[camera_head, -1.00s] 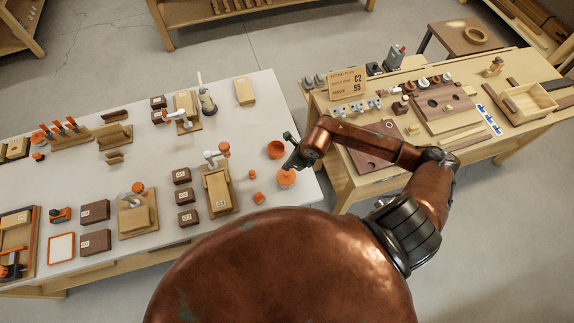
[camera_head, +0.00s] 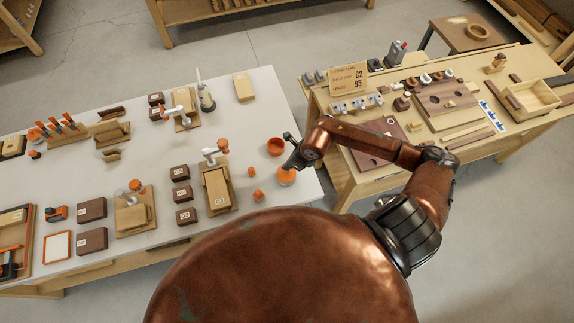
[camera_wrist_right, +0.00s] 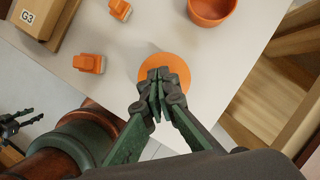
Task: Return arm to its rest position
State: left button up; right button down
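My right arm reaches over the right end of the white-topped bench (camera_head: 240,135). Its gripper (camera_head: 291,150) hangs above an orange round piece (camera_head: 286,177), close to an orange bowl (camera_head: 275,146). In the right wrist view the fingertips of the right gripper (camera_wrist_right: 160,77) meet with nothing visible between them. The orange round piece (camera_wrist_right: 182,70) is behind the fingers and partly hidden by them; the gap to it is hard to judge. A dark gripper, apparently my left one (camera_wrist_right: 20,124), shows at the left edge of the wrist view, its finger state unclear. My left arm is not seen in the head view.
Two small orange blocks (camera_head: 258,195) (camera_head: 252,172) and a wooden clamp fixture (camera_head: 217,187) stand left of the right gripper. A second wooden bench (camera_head: 375,185) with boards, a sign (camera_head: 347,78) and an open box (camera_head: 530,98) lies to the right. Floor separates the benches.

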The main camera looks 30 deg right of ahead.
jog(key=shift+f+b, duration=0.5)
jog(key=shift+f, duration=0.15)
jog(key=shift+f, duration=0.1)
jog(key=shift+r+p, duration=2.1)
jog(key=shift+r, duration=1.5)
